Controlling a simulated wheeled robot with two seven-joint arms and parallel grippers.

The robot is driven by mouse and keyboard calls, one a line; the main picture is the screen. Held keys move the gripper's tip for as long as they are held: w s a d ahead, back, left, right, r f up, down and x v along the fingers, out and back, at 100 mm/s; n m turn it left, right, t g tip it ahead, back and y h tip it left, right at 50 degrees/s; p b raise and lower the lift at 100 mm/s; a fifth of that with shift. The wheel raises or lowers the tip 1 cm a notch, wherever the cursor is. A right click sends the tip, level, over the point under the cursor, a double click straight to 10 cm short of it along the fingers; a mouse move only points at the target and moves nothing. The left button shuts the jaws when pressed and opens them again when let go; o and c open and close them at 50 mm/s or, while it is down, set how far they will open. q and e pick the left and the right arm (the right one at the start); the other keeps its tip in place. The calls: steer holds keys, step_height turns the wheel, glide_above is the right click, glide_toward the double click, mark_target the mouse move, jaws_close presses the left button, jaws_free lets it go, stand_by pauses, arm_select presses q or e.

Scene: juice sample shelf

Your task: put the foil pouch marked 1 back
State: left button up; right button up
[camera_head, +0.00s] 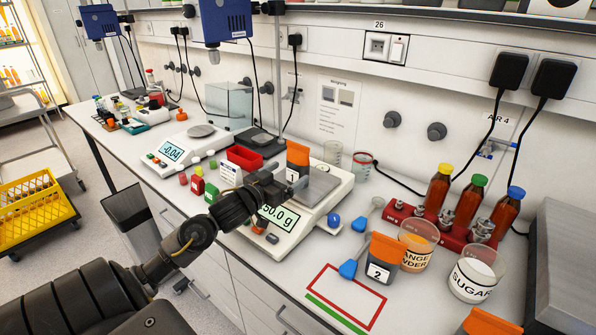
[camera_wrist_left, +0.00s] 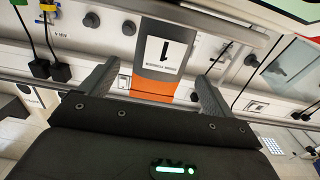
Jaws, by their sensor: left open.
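The scale display shows about 50.0 g. My left gripper (camera_head: 284,184) is right at the pouch and partly hides its lower part. In the left wrist view the pouch (camera_wrist_left: 163,52) appears upside down, between the two fingers of my open left gripper (camera_wrist_left: 158,85), with a gap on each side. My right gripper is not in view.
An empty red-and-green outlined rectangle (camera_head: 345,300) is on the bench front. Pouch 2 (camera_head: 379,262) stands beside it, near the orange powder (camera_head: 418,242) and sugar (camera_head: 474,278) beakers. Another orange-topped item (camera_head: 490,322) is at the bottom edge. Bottles (camera_head: 437,192) stand in a red rack behind.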

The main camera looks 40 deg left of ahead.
mark_target(295, 164)
arm_select(q)
steer(key=w+p, duration=0.1)
steer(key=w, duration=0.4)
steer(key=shift+w, duration=0.2)
steer(key=c, duration=1.3)
steer(key=shift+o, duration=0.2)
steer(key=shift+r, duration=0.15)
steer(key=shift+r, duration=0.65)
steer(key=s+d+r, duration=0.1)
steer(key=r, duration=0.1)
steer(key=s+d+r, duration=0.1)
steer(key=r, duration=0.2)
steer(key=s+r, duration=0.2)
steer(key=shift+d+r, duration=0.4)
steer(key=s+d+r+p, duration=0.3)
steer(key=s+d+p, duration=0.2)
steer(key=s+p, duration=0.2)
steer(key=shift+d+r+p, duration=0.3)
steer(key=shift+r+p, duration=0.05)
steer(key=shift+p, duration=0.3)
